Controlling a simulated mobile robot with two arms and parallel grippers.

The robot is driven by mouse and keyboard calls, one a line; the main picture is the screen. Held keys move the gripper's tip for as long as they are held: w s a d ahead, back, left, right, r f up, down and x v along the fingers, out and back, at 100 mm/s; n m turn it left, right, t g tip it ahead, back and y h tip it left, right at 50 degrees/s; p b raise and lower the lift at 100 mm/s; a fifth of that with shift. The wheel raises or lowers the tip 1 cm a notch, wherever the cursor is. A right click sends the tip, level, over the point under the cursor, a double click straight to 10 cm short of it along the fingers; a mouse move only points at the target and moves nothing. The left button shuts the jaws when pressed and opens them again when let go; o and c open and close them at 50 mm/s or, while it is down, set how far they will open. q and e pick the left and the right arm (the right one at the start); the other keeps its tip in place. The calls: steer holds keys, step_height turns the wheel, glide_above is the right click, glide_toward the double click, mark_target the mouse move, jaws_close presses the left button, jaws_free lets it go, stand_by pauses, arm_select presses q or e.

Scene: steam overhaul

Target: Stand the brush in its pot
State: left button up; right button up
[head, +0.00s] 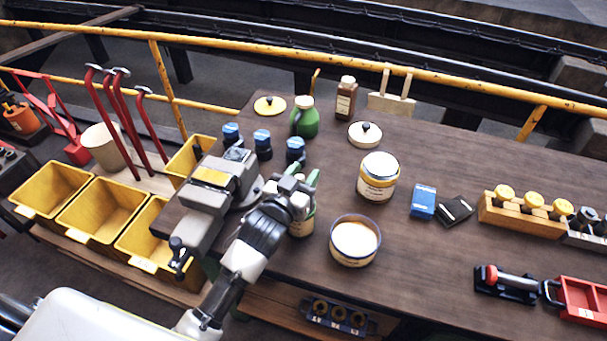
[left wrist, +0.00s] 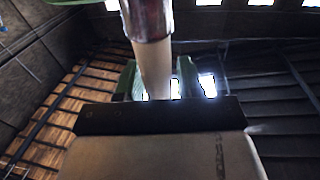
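My left gripper (head: 302,183) has green fingers and hangs over the near-left part of the dark table. In the left wrist view a brush (left wrist: 152,60), with a shiny metal ferrule and a pale shaft, runs down between the green fingers (left wrist: 158,78), which seem closed on it. The shaft's lower end is hidden at the gripper's dark edge. I cannot tell whether the brush is inside the pot. My right gripper is not in view.
An open tin with pale contents (head: 355,240) stands right of the gripper, with a labelled jar (head: 378,178) behind it. Blue-capped bottles (head: 263,145) and a grey machine (head: 212,190) crowd the left. Yellow bins (head: 103,207) lie further left.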

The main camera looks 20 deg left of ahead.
arm_select(q)
steer(key=shift+o, duration=1)
steer(key=shift+s, duration=0.15)
steer(key=s+a+b, duration=0.2)
steer(key=s, duration=0.8)
steer(key=shift+s+b, duration=0.15)
steer(key=shift+b, duration=0.2)
